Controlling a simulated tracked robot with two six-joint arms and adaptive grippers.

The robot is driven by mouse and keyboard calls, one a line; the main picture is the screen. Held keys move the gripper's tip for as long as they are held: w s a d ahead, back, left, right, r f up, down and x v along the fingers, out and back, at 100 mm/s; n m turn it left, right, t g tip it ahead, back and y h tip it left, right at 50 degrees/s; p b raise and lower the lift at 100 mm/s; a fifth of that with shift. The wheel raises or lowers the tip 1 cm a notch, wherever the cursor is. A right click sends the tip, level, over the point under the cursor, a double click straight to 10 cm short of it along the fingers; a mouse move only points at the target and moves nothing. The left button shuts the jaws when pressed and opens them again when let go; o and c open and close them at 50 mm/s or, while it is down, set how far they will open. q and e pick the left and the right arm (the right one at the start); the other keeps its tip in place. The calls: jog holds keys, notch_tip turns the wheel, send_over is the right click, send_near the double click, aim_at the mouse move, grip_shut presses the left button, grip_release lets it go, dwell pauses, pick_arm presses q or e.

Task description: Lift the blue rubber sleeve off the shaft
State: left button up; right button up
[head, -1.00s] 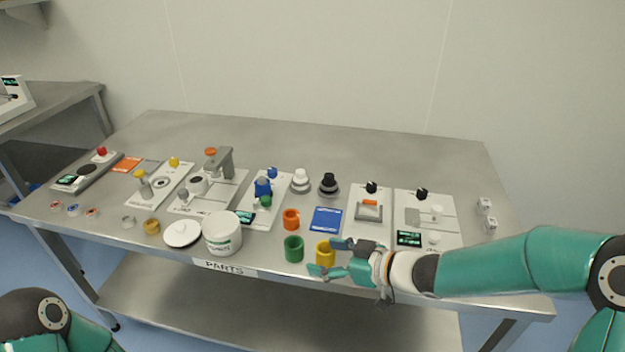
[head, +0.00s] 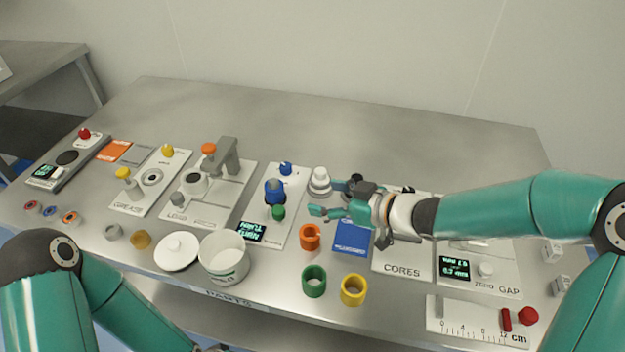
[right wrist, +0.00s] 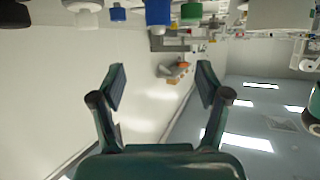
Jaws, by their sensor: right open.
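The blue rubber sleeve (head: 275,191) stands on a white panel near the middle of the table, beside a green knob (head: 278,212) and in front of a smaller blue knob (head: 285,168). In the right wrist view, the sleeve (right wrist: 158,12) shows at the top edge, beyond the open right fingers (right wrist: 160,82).
A white stepped knob (head: 320,182) stands close to my right fingers. An open white tub (head: 224,259) stands front left. The table's back strip is clear.

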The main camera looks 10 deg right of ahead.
aim_at(278, 186)
jog(key=x, duration=1.6)
jog(key=shift+w+d, duration=0.15)
jog(key=shift+r, duration=0.1)
grip_shut()
